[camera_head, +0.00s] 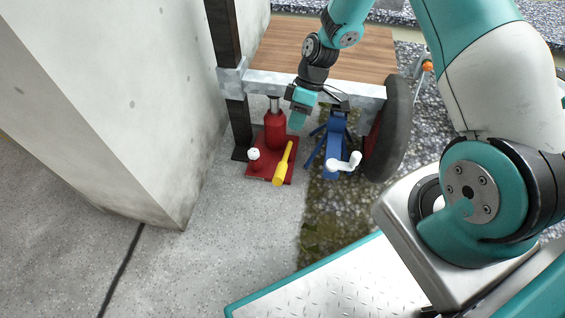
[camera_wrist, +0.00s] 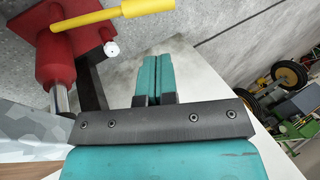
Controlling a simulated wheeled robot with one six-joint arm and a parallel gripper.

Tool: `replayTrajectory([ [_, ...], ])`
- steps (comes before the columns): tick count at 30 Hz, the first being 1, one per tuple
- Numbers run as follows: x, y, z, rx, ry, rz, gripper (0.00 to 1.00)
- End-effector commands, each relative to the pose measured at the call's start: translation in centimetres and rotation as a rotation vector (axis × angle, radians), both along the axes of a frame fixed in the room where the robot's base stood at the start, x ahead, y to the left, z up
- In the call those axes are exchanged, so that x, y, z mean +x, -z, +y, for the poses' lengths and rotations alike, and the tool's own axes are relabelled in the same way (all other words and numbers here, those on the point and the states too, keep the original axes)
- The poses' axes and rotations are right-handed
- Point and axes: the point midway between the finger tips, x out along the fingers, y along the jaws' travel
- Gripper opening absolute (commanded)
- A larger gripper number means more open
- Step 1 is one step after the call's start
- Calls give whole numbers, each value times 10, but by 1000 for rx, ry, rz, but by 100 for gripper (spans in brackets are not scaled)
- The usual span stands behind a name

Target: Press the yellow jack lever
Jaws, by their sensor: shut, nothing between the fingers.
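The yellow jack lever (camera_head: 283,164) slants up from a red bottle jack (camera_head: 274,132) on a red base plate (camera_head: 256,178) on the floor, under the trailer's edge. My gripper (camera_head: 299,116) is above and slightly right of the lever in the head view, apart from it. In the wrist view the yellow lever (camera_wrist: 110,16) crosses the top left, with the red jack (camera_wrist: 55,58) below it. My gripper's teal fingers (camera_wrist: 154,75) are together with nothing between them. A white knob (camera_wrist: 111,49) shows on the base plate.
A blue stand with a white crank (camera_head: 336,145) stands right of the jack. A black wheel (camera_head: 392,130) is further right. The wooden trailer deck (camera_head: 320,50) is above, with a dark post (camera_head: 225,60) and white wall (camera_head: 120,90) at left. Concrete floor in front is clear.

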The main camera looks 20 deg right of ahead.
Motion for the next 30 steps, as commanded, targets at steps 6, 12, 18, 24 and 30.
replayTrajectory([
  [6,-5,21,8,0,-1,3,0],
  [12,-15,60,25,1,-3,4,0],
  [18,-24,96,42,-1,-2,3,0],
  [24,-30,119,53,0,-1,1,0],
  [30,-32,124,57,0,0,0,0],
])
